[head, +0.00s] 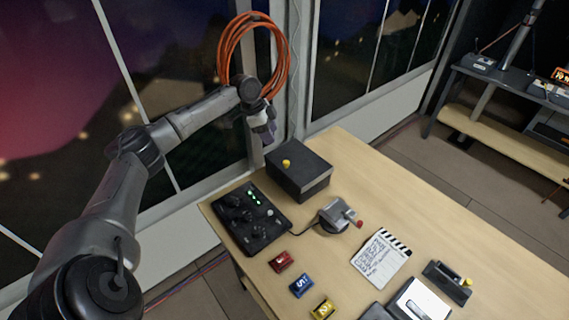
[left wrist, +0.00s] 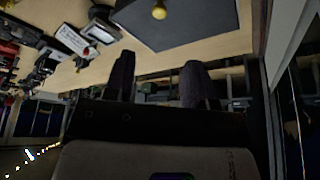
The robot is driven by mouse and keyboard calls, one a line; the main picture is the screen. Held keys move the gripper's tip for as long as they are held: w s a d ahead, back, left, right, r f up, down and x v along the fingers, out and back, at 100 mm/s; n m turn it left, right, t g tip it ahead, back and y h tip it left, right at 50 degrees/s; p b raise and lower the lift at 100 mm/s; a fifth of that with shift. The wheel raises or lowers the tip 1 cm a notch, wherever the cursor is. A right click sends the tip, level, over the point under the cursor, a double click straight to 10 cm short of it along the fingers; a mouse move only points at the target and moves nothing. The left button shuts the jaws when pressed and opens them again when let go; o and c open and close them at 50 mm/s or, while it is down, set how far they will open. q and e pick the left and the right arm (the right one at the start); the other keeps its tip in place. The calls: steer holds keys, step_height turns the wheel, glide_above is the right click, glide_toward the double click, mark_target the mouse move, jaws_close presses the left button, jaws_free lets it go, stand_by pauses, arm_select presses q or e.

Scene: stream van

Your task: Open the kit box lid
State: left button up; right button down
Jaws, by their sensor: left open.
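The kit box is a dark box with a flat lid (head: 305,168) and a yellow knob (head: 286,163) on top. It stands at the back left of the wooden table, and the lid looks shut. My left gripper (head: 268,132) is above and behind the box, near the window, apart from it. In the left wrist view the two fingers (left wrist: 157,68) are spread with nothing between them. The dark lid (left wrist: 185,24) and its yellow knob (left wrist: 159,12) show beyond the fingertips there. My right gripper is not in view.
A black control panel (head: 240,222) with green lights lies beside the box. A grey device (head: 335,216) with a red end, a clapperboard (head: 381,258), and red, blue and yellow blocks (head: 301,285) lie nearer. An orange cable coil (head: 228,52) hangs on the window post behind my gripper.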

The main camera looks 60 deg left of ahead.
mark_target(286, 162)
arm_select(q)
steer(key=x, duration=1.2)
steer(key=shift+d+f, duration=0.1)
steer(key=shift+f, duration=0.2)
steer(key=shift+c, duration=0.2)
jaws_close()
